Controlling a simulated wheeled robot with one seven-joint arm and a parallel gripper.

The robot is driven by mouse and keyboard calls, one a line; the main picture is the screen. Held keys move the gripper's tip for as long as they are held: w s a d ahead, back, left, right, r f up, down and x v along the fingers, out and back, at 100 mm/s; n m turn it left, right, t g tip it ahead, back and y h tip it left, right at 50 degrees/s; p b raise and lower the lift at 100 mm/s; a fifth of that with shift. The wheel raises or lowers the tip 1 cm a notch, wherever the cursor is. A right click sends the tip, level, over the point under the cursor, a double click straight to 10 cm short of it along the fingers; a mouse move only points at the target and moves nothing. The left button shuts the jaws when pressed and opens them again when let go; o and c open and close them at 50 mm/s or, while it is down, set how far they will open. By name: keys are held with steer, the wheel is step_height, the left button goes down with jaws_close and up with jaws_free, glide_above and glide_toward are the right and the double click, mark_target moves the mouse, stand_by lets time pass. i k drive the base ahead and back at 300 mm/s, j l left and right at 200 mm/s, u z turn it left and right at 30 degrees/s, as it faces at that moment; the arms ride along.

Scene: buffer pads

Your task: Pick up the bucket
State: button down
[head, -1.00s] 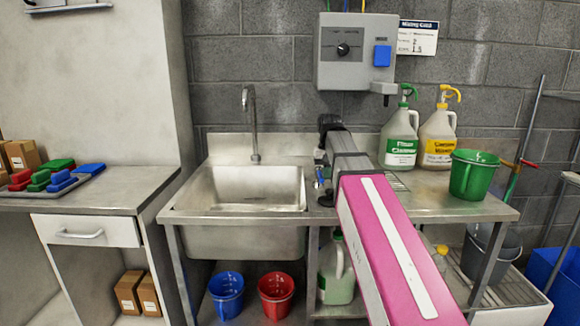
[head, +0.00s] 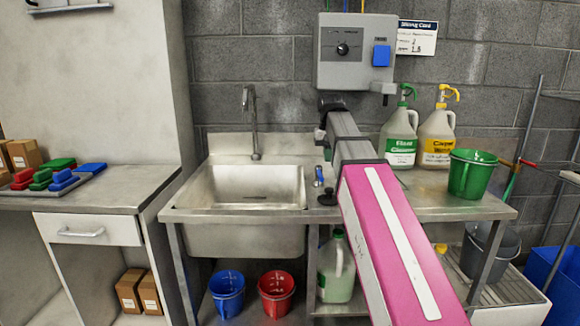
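A green bucket (head: 471,174) stands upright on the right end of the steel counter. A blue bucket (head: 226,293) and a red bucket (head: 276,294) stand side by side on the low shelf under the sink. A grey bucket (head: 486,247) is low at the right, partly hidden by the counter leg. My arm reaches from the bottom right up to the wall side of the counter. Its dark far end (head: 331,104) is left of the white jugs, well apart from every bucket. My gripper's fingers cannot be made out.
Two white jugs, one with a green label (head: 398,140) and one with a yellow label (head: 436,138), stand behind the green bucket. The sink (head: 245,188) is left of my arm. A grey control box (head: 356,52) hangs close above my arm's end.

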mark_target(470, 170)
steer(key=k, duration=0.95)
